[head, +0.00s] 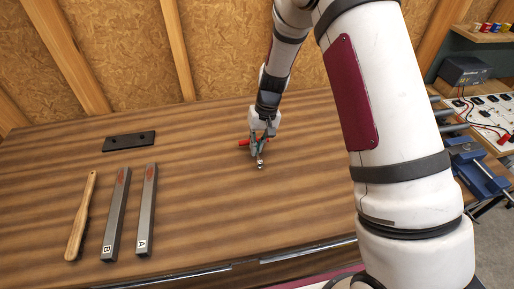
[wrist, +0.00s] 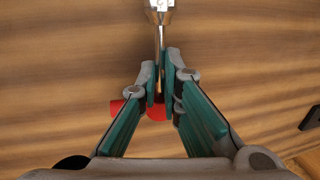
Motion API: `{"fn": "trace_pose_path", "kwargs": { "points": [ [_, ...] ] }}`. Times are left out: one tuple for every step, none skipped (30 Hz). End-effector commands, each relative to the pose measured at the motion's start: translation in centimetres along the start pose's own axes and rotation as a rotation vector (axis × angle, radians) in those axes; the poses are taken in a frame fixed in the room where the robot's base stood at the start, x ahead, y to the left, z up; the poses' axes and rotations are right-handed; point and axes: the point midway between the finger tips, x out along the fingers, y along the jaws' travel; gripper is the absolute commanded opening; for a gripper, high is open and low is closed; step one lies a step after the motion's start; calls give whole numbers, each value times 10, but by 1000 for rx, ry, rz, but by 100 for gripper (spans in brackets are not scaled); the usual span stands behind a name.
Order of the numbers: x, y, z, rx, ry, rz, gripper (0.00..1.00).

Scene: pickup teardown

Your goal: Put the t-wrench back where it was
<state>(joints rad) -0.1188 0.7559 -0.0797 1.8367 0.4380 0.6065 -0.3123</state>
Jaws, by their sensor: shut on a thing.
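The t-wrench (head: 260,165) has a red cross handle and a thin metal shaft ending in a silver socket. In the wrist view its shaft (wrist: 162,32) points up the picture from between my fingers, and the red handle (wrist: 130,106) lies behind them. My gripper (head: 259,143) is shut on the t-wrench near the handle, low over the middle of the wooden table. My gripper (wrist: 163,75) hides part of the shaft and handle. I cannot tell whether the t-wrench touches the table.
A black plate with holes (head: 129,141) lies at the back left of the table (head: 210,190). Steel bars B (head: 117,215) and A (head: 147,210) and a wooden stick (head: 81,215) lie at the left. A blue vise (head: 478,170) stands at the right. The table between is clear.

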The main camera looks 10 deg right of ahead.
Motion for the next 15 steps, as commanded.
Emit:
{"fn": "trace_pose_path", "kwargs": {
  "points": [
    [4,1,0,-1,2,0,0],
    [7,1,0,-1,3,0,0],
    [10,2,0,-1,3,-1,0],
    [12,2,0,-1,3,-1,0],
    [12,2,-1,-1,4,-1,0],
    [13,2,-1,-1,4,-1,0],
    [13,2,-1,-1,5,-1,0],
    [13,2,-1,-1,5,-1,0],
    [13,2,-2,-1,5,-1,0],
    [13,2,-1,-2,5,-1,0],
    [13,2,-1,-1,5,-1,0],
    [13,2,-1,-2,5,-1,0],
    [14,2,-1,-1,4,-1,0],
    [14,2,-2,-2,4,-1,0],
    [16,3,-2,-2,4,-1,0]
  ]
}}
